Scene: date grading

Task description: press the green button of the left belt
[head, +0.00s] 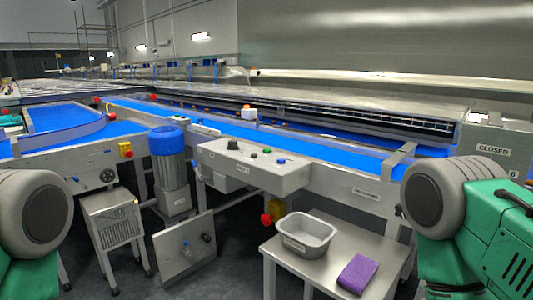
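A grey control box (255,176) is mounted on the front of the middle belt's frame. On its top face are a black knob (233,145), a small green button (267,151) and a blue button (281,161). Its front label is too small to read. A blue belt (65,116) lies at the left; I cannot make out a green button on its frame. I cannot tell which belt the control box serves. Only my arm links show at the left and right edges; neither gripper is in view.
Red emergency stops sit on yellow boxes at the left frame (125,149) and below the control box (274,211). A blue-topped motor drum (172,185) stands left of the box. A low steel table (300,268) carries a grey tub (304,245) and a purple cloth (358,273).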

